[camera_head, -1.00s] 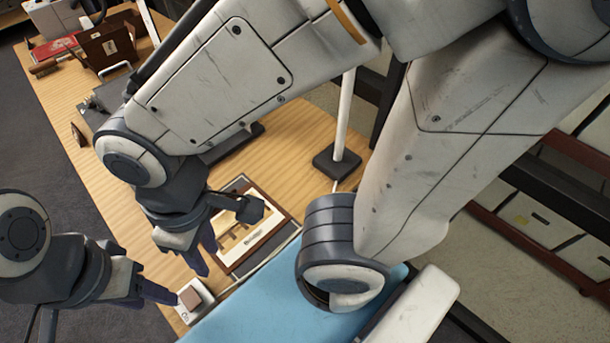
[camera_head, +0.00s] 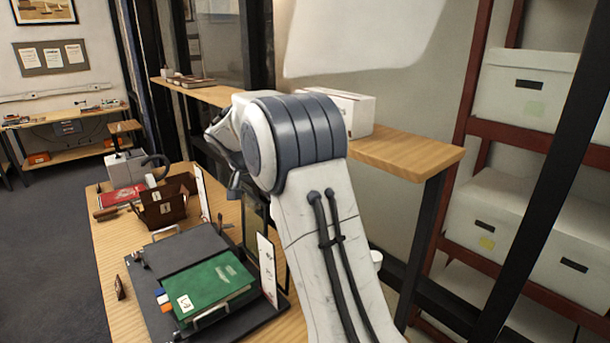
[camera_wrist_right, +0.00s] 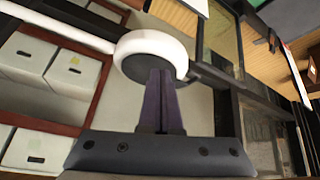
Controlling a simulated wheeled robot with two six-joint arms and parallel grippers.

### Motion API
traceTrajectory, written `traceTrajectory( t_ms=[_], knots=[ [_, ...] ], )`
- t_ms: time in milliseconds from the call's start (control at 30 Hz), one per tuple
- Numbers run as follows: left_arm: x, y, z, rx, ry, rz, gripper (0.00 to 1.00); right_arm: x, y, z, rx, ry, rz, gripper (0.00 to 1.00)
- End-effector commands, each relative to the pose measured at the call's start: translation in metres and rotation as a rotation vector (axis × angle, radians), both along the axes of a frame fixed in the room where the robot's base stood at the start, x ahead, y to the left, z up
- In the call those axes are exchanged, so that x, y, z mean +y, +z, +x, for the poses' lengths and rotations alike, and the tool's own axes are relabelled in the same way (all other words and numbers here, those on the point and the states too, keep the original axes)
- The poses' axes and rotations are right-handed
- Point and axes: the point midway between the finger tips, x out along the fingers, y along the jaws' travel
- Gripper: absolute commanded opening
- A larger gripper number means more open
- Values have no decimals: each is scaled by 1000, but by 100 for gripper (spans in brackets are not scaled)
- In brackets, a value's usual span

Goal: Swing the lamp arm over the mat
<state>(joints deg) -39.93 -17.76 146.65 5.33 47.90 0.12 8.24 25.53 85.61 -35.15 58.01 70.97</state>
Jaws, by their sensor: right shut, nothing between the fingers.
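In the right wrist view, the round white lamp head (camera_wrist_right: 150,55) is just beyond the tips of my right gripper (camera_wrist_right: 160,75). The white lamp arm (camera_wrist_right: 55,28) runs from it to the upper left. My right gripper's dark fingers are together with nothing between them. The tips overlap the lamp head in the picture; I cannot tell whether they touch it. In the head view, my raised arm covers the middle, and I cannot make out the right fingertips. The mat is not recognisable in the current views. My left gripper is out of view.
A green binder (camera_head: 212,287) lies on a dark stand on the wooden desk (camera_head: 110,262). A wooden shelf (camera_head: 405,155) bears a white box. A rack with archival boxes (camera_head: 522,88) is at right.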

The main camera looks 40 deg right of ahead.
Motion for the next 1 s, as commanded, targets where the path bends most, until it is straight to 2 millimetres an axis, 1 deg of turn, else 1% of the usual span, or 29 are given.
traceTrajectory(
  t_ms=[33,100,200,267,367,733,833,1000],
  knots=[
    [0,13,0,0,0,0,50,-33,13,4,-32,-92,-25,0],
    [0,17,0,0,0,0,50,-62,20,7,-75,-179,-53,0],
    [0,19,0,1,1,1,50,-84,24,8,-105,-243,-74,0],
    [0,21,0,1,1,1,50,-90,22,8,-110,-255,-80,0],
    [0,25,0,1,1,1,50,-97,13,9,-110,-256,-79,0],
    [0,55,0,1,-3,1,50,-135,-37,17,-108,-253,-76,0],
    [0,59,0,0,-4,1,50,-142,-46,19,-110,-252,-76,0],
    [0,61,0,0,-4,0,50,-147,-53,20,-112,-251,-76,0]
  ],
)
